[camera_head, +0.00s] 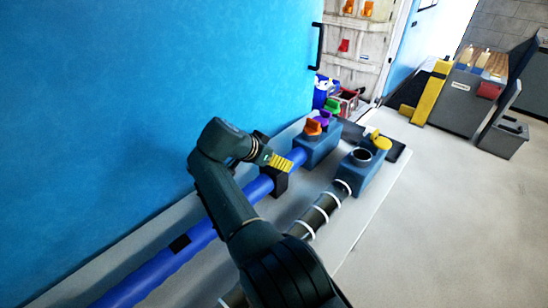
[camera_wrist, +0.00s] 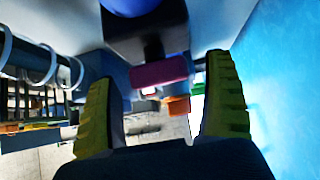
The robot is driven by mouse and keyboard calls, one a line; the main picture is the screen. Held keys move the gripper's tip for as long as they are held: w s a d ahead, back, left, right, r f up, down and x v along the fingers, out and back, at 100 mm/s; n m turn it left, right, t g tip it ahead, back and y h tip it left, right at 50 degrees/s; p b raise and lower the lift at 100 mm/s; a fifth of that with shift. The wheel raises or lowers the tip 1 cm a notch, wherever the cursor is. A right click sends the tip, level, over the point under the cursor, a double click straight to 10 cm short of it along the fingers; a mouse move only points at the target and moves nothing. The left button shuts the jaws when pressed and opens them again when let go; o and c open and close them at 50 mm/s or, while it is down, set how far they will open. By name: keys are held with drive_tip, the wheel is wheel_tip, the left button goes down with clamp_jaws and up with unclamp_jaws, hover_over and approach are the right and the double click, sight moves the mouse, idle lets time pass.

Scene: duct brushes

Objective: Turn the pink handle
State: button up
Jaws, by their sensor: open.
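The pink handle (camera_wrist: 160,72) shows in the wrist view as a dark magenta block, just beyond my fingertips and roughly centred between them. It sits against a black block (camera_wrist: 150,38) beside a blue rounded part. I cannot make out the pink handle in the head view; my arm may hide it. My gripper (camera_head: 278,163) is over the blue pipe, near the black support (camera_head: 276,182). Its two yellow fingers are spread apart and empty. I cannot tell whether either finger touches the handle.
Orange (camera_head: 313,127), purple (camera_head: 324,117) and green (camera_head: 332,105) handles stand on a blue box (camera_head: 318,148) beyond my gripper. Right of the blue pipe (camera_head: 150,275) lies a dark pipe with white rings (camera_head: 322,210). A blue wall (camera_head: 150,90) rises on the left. Open floor lies right.

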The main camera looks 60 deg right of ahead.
drive_tip(key=v, duration=1.2)
